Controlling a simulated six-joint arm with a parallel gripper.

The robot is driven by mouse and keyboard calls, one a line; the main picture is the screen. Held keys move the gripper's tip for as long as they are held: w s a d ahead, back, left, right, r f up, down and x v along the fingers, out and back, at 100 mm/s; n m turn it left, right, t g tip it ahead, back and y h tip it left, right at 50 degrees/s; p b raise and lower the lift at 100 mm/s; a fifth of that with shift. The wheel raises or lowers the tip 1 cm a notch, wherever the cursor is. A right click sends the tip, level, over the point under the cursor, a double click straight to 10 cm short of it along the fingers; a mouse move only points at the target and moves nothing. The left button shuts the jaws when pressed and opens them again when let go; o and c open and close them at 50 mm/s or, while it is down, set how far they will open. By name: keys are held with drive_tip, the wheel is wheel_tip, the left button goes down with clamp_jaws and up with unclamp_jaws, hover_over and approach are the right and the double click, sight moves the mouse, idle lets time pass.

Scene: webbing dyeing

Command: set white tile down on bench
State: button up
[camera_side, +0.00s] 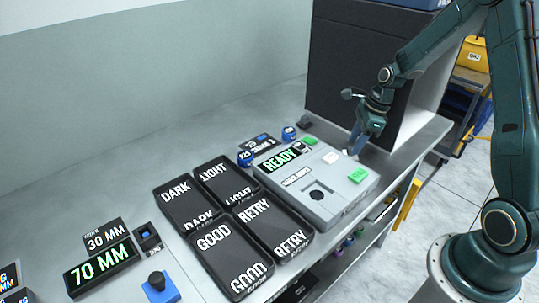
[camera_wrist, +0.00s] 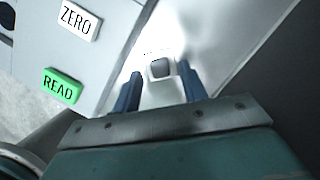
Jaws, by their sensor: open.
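In the wrist view, a small square piece with a white rim and grey centre (camera_wrist: 161,68) lies on the bright bench (camera_wrist: 205,40). It looks like the white tile, though glare blurs its edges. My gripper (camera_wrist: 159,74) is open, with one blue finger on each side of the piece and a gap to each. I cannot tell how far above the bench the fingertips are. In the side view, my gripper (camera_side: 356,143) is low at the right back of the grey instrument (camera_side: 335,200), and I cannot make out the tile there.
The instrument with its green READ button (camera_wrist: 62,86) and white ZERO button (camera_wrist: 77,20) is close on the left. A dark cabinet (camera_side: 350,75) stands behind my gripper. Black trays labelled DARK (camera_side: 186,203), GOOD and RETRY lie further left. The bench's right edge is near.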

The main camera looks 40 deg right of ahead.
drive_tip(key=v, duration=0.6)
drive_tip(key=shift+r, duration=0.1)
idle(0.5)
drive_tip(key=s+a+r+n+t+h, duration=0.1)
drive_tip(key=s+a+r+n, duration=0.2)
drive_tip(key=a+r+n, duration=0.3)
drive_tip(key=s+a+r+n+h, duration=0.1)
drive_tip(key=s+a+r+n, duration=0.35)
drive_tip(key=r+n, duration=0.2)
drive_tip(key=s+a+r+n+t, duration=0.2)
drive_tip(key=s+a+n, duration=0.5)
drive_tip(key=s+n, duration=0.6)
drive_tip(key=shift+r+n, duration=0.7)
drive_tip(key=shift+n, duration=0.05)
